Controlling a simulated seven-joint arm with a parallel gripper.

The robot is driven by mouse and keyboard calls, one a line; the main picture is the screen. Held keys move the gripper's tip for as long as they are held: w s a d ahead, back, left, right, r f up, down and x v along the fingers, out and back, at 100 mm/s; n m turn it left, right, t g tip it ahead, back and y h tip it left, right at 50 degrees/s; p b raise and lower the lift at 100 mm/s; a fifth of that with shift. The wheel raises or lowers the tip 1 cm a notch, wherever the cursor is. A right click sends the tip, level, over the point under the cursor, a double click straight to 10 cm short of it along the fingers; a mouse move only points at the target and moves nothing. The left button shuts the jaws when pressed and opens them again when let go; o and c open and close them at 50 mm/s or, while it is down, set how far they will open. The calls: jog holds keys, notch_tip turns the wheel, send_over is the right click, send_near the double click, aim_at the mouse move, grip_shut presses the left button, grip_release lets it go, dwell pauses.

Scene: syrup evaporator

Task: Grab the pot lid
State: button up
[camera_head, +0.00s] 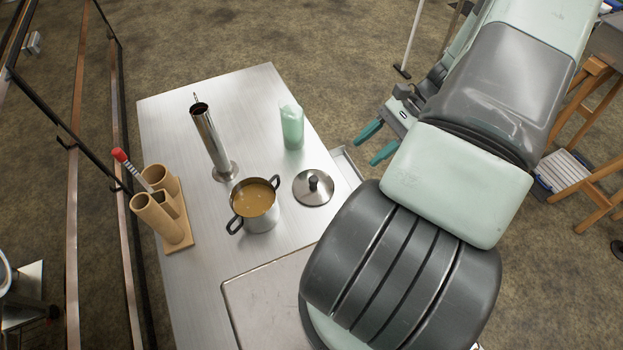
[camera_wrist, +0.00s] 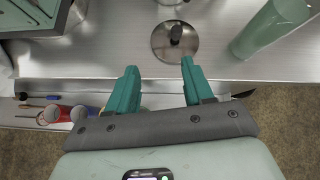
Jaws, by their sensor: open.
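The pot lid (camera_head: 313,187) is a round metal disc with a dark knob. It lies flat on the metal table, to the right of the pot (camera_head: 257,206), which holds a tan liquid. In the wrist view the lid (camera_wrist: 175,41) lies beyond my fingertips, nearer the right finger. My gripper (camera_head: 368,143) is open and empty, off the table's right edge in the head view. It also shows in the wrist view (camera_wrist: 159,70), with its two green fingers apart and nothing between them.
A green translucent container (camera_head: 292,127) stands near the lid, and a tall metal cylinder (camera_head: 211,142) stands behind the pot. A wooden holder (camera_head: 165,210) is at the table's left. An open drawer (camera_wrist: 62,113) with small items juts out below the table edge.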

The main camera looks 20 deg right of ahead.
aim_at(314, 178)
jog(key=s+a+f+m+t+y, duration=0.1)
jog(key=a+f+m+t+y, duration=0.2)
jog(key=f+m+t+y, duration=0.35)
jog(key=shift+h, duration=0.85)
jog(key=x, duration=0.7)
jog(key=f+x, duration=0.1)
jog(key=x, duration=0.3)
jog(key=shift+s+d, duration=0.1)
jog(key=shift+c, duration=0.4)
grip_shut()
jog(key=shift+r, duration=0.1)
